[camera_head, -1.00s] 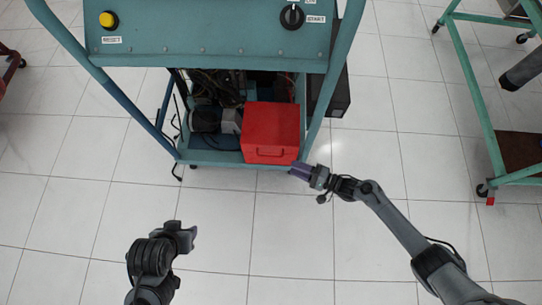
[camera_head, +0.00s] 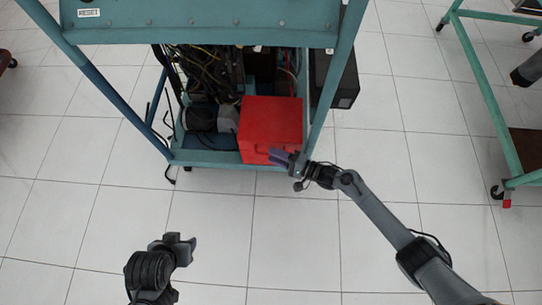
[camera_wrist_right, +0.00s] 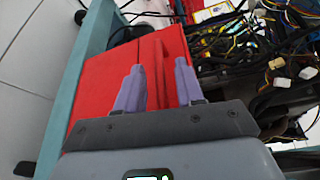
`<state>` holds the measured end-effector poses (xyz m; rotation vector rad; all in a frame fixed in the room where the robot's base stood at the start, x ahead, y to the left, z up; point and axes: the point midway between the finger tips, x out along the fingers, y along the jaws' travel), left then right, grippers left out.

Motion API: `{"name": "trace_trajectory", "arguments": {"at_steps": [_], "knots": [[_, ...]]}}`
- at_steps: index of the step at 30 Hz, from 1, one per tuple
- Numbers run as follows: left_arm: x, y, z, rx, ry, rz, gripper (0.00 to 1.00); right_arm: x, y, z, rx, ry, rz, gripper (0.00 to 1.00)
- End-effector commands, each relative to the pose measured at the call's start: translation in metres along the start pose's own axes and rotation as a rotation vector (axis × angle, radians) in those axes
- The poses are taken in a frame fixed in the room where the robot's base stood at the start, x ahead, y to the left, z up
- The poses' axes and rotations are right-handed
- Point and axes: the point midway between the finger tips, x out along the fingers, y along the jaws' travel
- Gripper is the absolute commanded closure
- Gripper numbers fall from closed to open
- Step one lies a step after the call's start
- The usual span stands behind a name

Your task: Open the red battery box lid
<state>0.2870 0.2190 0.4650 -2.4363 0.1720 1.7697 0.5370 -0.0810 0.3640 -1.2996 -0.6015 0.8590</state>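The red battery box (camera_head: 270,122) sits on the lower shelf of the teal engine trainer. Its lid looks shut. My right gripper (camera_head: 283,157) is at the lower right of the box's front face, overlapping it in the head view.
The trainer's teal frame post (camera_head: 330,90) stands close to the right of the box and my right gripper. A panel (camera_head: 200,25) overhangs above. Cables (camera_wrist_right: 255,60) lie beside the box. A second teal frame (camera_head: 487,110) stands at right. The front floor is clear.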

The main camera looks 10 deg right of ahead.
Motion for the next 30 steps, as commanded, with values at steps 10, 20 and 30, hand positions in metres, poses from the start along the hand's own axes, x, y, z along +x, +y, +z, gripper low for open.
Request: {"name": "trace_trajectory", "arguments": {"at_steps": [10,20,30], "knots": [[0.013,0.001,0.004,0.0,-0.001,0.0,0.57,0.021,0.0,0.0,0.0,0.0,0.0,0.63],[0.012,0.001,0.004,0.0,-0.002,0.0,0.57,0.021,0.0,0.0,0.0,0.0,0.0,0.77],[0.012,0.001,0.004,0.0,-0.002,0.0,0.57,0.021,0.0,0.0,0.0,0.001,0.0,1.0]]}}
